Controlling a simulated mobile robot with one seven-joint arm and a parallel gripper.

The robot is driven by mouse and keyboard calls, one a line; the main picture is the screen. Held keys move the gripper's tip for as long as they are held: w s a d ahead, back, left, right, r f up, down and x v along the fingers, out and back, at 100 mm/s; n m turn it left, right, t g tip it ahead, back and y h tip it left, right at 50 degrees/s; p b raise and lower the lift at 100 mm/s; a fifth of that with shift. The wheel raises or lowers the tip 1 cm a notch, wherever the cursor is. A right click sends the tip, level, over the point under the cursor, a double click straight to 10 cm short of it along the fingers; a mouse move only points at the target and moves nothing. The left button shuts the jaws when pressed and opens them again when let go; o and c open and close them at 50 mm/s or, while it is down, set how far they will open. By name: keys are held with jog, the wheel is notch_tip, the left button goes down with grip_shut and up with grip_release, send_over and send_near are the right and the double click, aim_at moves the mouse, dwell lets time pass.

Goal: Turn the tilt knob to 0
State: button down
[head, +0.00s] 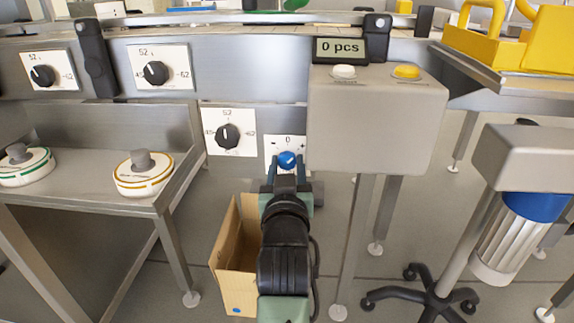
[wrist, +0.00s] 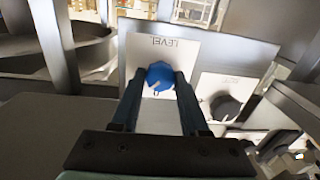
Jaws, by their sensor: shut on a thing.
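The tilt knob (head: 288,160) is a blue knob on a small white plate (head: 272,146) marked "0", with "-" and "+" at its sides. In the head view its white pointer is tilted to the upper right of straight up. My gripper (head: 287,175) reaches up to it from below, with its two dark fingers at the knob's sides. In the wrist view the blue knob (wrist: 160,76) sits between the fingertips of my gripper (wrist: 158,82), which is shut on it. The plate there reads "LEVEL" upside down.
A black dial (head: 228,136) is close left of the blue knob. A grey box with a "0 pcs" display (head: 340,47) and two buttons juts out at right. An open cardboard box (head: 228,255) stands below my arm. A steel table (head: 90,190) is at left.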

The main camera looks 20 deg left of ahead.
jog(key=shift+n+p, duration=0.3)
jog(key=shift+p, duration=0.05)
jog(key=shift+r+n+p, duration=0.2)
jog(key=shift+n+p, duration=0.6)
jog(key=shift+p, duration=0.25)
jog(key=shift+n+p, duration=1.05)
jog(key=shift+n, duration=0.15)
jog(key=shift+a+f+n+g+h+p, duration=0.1)
jog(key=shift+n+g+h+p, duration=0.05)
jog(key=shift+n+p, duration=0.6)
jog(key=shift+f+n+g+h+p, duration=0.15)
jog(key=shift+n+p, duration=0.4)
jog(key=shift+n, duration=0.4)
jog(key=shift+c, duration=2.2)
grip_release()
jog(key=shift+s, duration=0.1)
